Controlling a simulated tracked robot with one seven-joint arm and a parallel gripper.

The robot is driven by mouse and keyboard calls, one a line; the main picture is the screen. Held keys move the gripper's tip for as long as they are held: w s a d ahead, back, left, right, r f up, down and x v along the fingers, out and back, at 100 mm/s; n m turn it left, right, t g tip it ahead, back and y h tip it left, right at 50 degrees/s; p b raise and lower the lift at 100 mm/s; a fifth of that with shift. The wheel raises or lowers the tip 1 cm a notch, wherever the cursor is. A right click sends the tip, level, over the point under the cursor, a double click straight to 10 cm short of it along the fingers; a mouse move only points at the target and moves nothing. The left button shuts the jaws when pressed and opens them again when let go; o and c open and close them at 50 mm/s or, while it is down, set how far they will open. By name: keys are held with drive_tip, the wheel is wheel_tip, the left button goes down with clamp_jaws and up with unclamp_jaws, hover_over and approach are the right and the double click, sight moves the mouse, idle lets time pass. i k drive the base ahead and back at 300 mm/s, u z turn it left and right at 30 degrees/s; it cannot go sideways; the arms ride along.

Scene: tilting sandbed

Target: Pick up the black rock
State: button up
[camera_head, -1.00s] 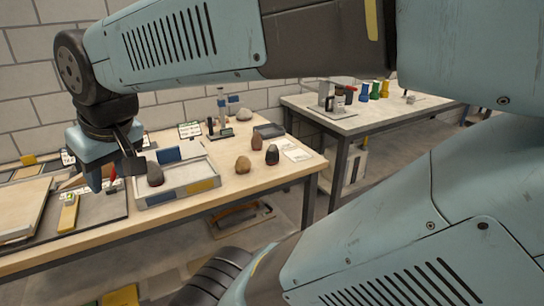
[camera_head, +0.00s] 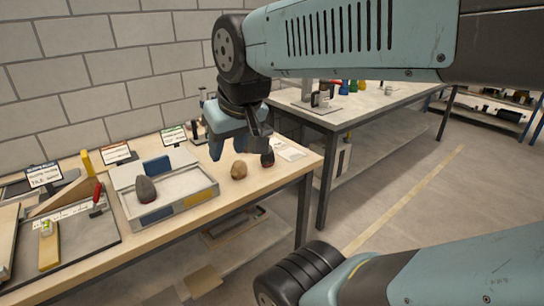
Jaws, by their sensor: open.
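The black rock (camera_head: 267,159) stands on the wooden bench near its right end, its upper part close to my gripper's right finger in the picture. My gripper (camera_head: 240,149) is open, points down and holds nothing. It hangs over the rocks, just left of the black rock in this view; I cannot tell its exact height or whether it touches. A tan rock (camera_head: 239,170) lies below the gripper in the picture. A dark grey rock (camera_head: 146,190) sits in the shallow sand tray (camera_head: 160,214).
Left of the tray are a red-handled tool (camera_head: 97,198) and a yellow-topped block (camera_head: 48,245) on a dark board. Small sign cards stand along the back. A second table (camera_head: 340,115) stands behind right. The bench's front right corner is clear.

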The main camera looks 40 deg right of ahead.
sight(267, 161)
drive_tip(key=z, duration=0.15)
drive_tip(key=i, duration=1)
drive_tip(key=u, duration=0.05)
